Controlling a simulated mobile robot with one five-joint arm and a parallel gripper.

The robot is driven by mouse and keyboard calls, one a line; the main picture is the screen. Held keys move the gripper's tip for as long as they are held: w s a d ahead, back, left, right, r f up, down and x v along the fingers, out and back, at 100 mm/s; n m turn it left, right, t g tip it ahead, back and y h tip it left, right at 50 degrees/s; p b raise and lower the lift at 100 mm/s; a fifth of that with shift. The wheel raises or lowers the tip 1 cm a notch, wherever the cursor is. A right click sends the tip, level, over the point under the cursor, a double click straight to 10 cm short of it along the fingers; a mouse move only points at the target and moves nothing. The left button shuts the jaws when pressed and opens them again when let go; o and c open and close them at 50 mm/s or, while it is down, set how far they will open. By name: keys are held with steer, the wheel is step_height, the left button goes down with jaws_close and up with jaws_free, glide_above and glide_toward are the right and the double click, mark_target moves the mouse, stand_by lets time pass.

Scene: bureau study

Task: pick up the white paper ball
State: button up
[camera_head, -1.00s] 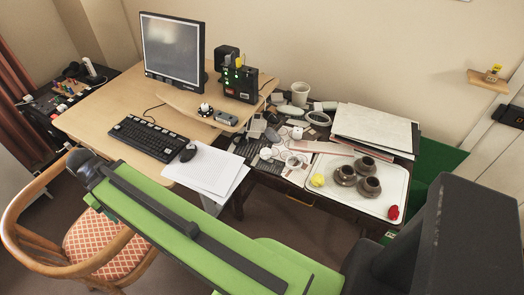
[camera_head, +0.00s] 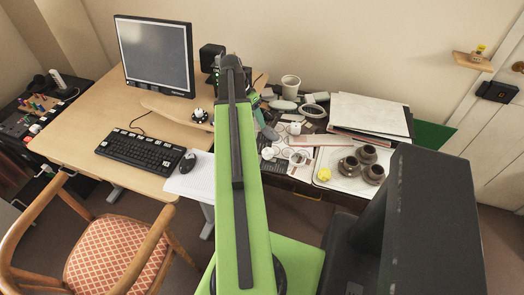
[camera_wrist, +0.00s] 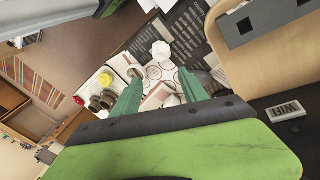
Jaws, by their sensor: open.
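A crumpled white paper ball (camera_wrist: 161,50) lies on the cluttered dark tabletop in the wrist view, beside a dark keyed panel. What looks like the same ball (camera_head: 267,153) is near the front edge of that table in the head view, just right of my green arm. My gripper (camera_wrist: 159,77) has its two green fingers spread apart with nothing held. In the wrist view the ball appears beyond the fingertips, roughly in line with the gap, and apart from them. In the head view my arm hides much of the gripper.
A white tray (camera_wrist: 88,88) holds brown cups and a yellow ball (camera_head: 324,171); a red item (camera_wrist: 78,99) is near its edge. Cables, a white cup (camera_head: 290,87) and folders (camera_head: 370,116) crowd the table. The desk with monitor (camera_head: 155,55) and keyboard (camera_head: 141,150) stands left, a chair (camera_head: 118,254) in front.

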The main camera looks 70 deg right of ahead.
steer(key=b, duration=1.1)
glide_above(266, 149)
steer(key=w, duration=0.2)
step_height(266, 149, down, 11)
steer(key=shift+s+a+f, duration=0.1)
steer(key=shift+a, duration=0.05)
steer(key=shift+s+f+b, duration=0.15)
steer(key=shift+f+b, duration=0.15)
steer(key=shift+r, duration=0.1)
steer(key=b+x, duration=0.5)
steer(key=shift+a+f, duration=0.1)
steer(key=shift+f, duration=0.2)
steer(key=shift+r, duration=0.2)
steer(key=c, duration=1)
